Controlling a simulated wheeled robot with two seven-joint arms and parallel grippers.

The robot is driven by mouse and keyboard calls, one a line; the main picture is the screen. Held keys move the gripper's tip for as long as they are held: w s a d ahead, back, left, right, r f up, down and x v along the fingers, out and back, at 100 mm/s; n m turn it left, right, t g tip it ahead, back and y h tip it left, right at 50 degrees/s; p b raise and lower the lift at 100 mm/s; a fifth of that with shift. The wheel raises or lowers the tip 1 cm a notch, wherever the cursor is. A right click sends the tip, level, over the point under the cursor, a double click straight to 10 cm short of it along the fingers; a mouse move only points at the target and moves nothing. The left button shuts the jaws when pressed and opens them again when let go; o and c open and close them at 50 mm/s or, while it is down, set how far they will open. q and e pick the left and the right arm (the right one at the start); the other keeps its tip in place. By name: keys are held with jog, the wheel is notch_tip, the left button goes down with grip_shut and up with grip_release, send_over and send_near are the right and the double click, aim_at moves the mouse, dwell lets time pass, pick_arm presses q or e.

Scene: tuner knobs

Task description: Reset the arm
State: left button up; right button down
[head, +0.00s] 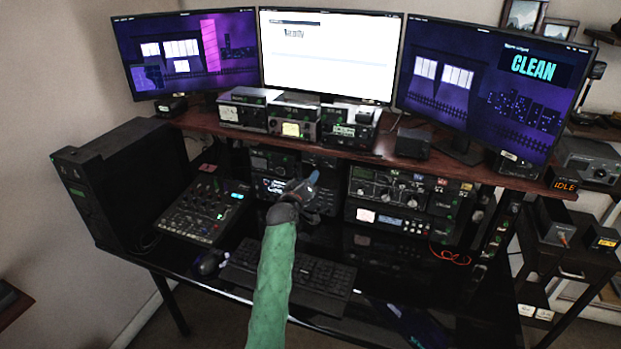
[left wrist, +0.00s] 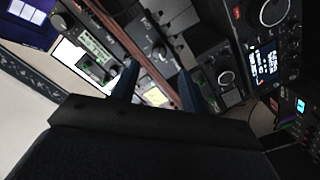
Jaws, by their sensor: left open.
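My left arm, in a green sleeve, reaches up the middle of the head view. Its gripper (head: 308,184) is in front of the radio rack below the wooden shelf. In the left wrist view the two dark blue fingers of my left gripper (left wrist: 155,90) stand apart with nothing held between them. Beyond them are a radio unit with a round knob and a lit display (left wrist: 264,62). The tuner unit (head: 400,188) to the right of the gripper has several knobs. My right gripper does not show.
A mixer (head: 205,208) stands left of the gripper and a keyboard (head: 290,276) lies below it on the black desk. The wooden shelf (head: 375,154) carries small meters. The right monitor (head: 490,85) reads CLEAN; a small display (head: 565,186) reads IDLE. The arm passes over the keyboard.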

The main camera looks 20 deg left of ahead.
pick_arm(q)
jog(key=shift+f, duration=0.1)
jog(key=s+d+f+m+g, duration=0.25)
jog(key=s+f, duration=0.25)
jog(key=s, duration=0.4)
jog(key=s+d+f+m+g+h, duration=0.1)
jog(key=s+f+m+g, duration=0.15)
jog(key=s+f, duration=0.45)
jog(key=s+d+f+m+g, duration=0.1)
jog(key=s+f+g, duration=0.25)
jog(key=s, duration=0.65)
jog(key=s+d+f+m+g+y, duration=0.1)
jog(key=s+f+m+g, duration=0.15)
jog(key=s, duration=1.15)
jog(key=s+d+f+m+g, duration=0.1)
jog(key=s+f+g, duration=0.15)
jog(key=s, duration=1.25)
notch_tip(320, 180, down, 26)
jog(key=w+d+g+b, duration=0.2)
jog(key=s+f, duration=0.4)
jog(key=f, duration=0.8)
jog(key=s+f, duration=0.4)
jog(key=f, duration=0.7)
jog(key=shift+f+g+b, duration=0.35)
jog(key=shift+f+b, duration=0.05)
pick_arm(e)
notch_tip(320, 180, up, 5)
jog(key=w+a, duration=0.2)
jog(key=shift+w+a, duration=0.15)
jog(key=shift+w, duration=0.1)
